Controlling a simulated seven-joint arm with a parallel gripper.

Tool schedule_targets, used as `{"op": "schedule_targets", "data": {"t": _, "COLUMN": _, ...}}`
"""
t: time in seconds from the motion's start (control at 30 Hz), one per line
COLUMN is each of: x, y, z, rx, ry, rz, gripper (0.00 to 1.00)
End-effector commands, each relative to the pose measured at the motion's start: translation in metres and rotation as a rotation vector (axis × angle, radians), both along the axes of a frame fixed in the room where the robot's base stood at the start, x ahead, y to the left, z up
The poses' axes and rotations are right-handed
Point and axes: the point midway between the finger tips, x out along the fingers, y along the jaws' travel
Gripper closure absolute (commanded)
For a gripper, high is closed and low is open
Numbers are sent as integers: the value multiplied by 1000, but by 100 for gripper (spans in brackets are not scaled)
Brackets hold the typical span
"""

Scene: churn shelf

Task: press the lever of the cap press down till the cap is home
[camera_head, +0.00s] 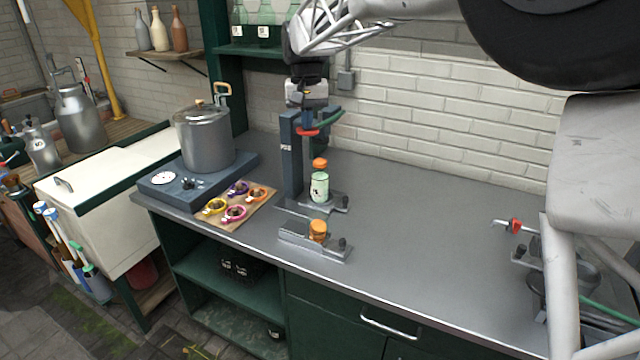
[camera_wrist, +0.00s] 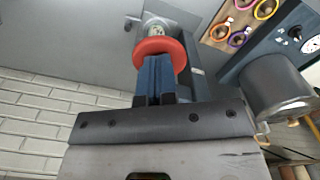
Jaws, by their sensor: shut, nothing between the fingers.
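The cap press (camera_head: 291,165) has a blue-grey upright post on the metal bench. A pale green bottle (camera_head: 320,187) with an orange cap (camera_head: 320,163) stands upright on its base. I cannot tell how far the cap is seated. Above the bottle is a red round piece (camera_head: 305,132), with a green bar (camera_head: 333,121) beside it; which part is the lever is unclear. My gripper (camera_head: 309,122) points down at the red piece, shut and empty. In the wrist view its blue fingers (camera_wrist: 155,80) overlap the red piece (camera_wrist: 165,46); contact cannot be told. The bottle is mostly hidden there.
A small fixture (camera_head: 300,238) holding an orange cap stands in front of the press. Left are a board of coloured rings (camera_head: 212,219) and a large pot (camera_head: 205,140) on a blue-grey unit. The bench (camera_head: 425,215) right of the press is clear up to another device.

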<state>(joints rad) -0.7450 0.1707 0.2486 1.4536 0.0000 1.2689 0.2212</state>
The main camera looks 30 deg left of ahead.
Motion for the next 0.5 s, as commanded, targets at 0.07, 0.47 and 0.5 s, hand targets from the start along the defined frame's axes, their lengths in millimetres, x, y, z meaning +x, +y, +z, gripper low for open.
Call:
{"op": "schedule_targets", "data": {"t": 0.07, "x": 0, "y": 0, "z": 0, "rx": 0, "ry": 0, "rz": 0, "gripper": 100}}
{"op": "schedule_targets", "data": {"t": 0.47, "x": 0, "y": 0, "z": 7, "rx": 1, "ry": -1, "rz": 0, "gripper": 100}}
{"op": "schedule_targets", "data": {"t": 0.5, "x": 0, "y": 0, "z": 10, "rx": 1, "ry": -2, "rz": 0, "gripper": 100}}
